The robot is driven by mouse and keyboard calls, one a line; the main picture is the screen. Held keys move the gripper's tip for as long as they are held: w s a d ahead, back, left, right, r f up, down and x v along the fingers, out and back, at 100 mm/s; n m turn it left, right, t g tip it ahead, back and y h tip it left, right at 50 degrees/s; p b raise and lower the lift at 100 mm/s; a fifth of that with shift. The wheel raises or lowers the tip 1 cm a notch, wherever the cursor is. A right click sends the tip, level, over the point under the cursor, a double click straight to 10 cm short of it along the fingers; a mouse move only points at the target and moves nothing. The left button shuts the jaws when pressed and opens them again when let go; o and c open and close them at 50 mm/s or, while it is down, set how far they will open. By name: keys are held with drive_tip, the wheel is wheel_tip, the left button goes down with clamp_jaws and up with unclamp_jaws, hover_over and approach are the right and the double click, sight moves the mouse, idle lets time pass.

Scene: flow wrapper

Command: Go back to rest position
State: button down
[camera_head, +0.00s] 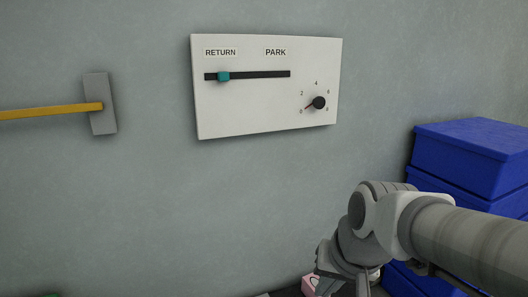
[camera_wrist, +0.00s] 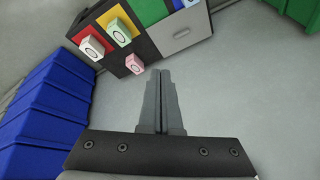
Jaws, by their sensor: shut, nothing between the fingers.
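My gripper (camera_wrist: 161,75) is shut and empty in the wrist view, its two fingers pressed together over bare grey floor or wall. In the head view my arm reaches in from the lower right, and my gripper (camera_head: 338,288) hangs at the bottom edge, partly cut off. A white wall panel (camera_head: 240,112) is above and left of my arm, apart from it. Its teal slider (camera_head: 223,76) sits toward the left end of the slot, under RETURN. Its black dial (camera_head: 319,102) has its pointer toward 0.
Blue boxes (camera_head: 470,155) are stacked at the right, behind my arm. A grey bracket with a yellow bar (camera_head: 50,111) is on the left wall.

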drive_tip(key=s+d+r+n+t+h, duration=0.1)
drive_tip(key=s+d+r+n, duration=0.2)
drive_tip(key=s, duration=0.5)
wheel_tip(320, 180, up, 20)
drive_tip(key=p, duration=2.1)
drive_tip(key=shift+d+r+m, duration=0.15)
drive_tip(key=shift+d+m, duration=0.2)
drive_tip(key=shift+m, duration=0.05)
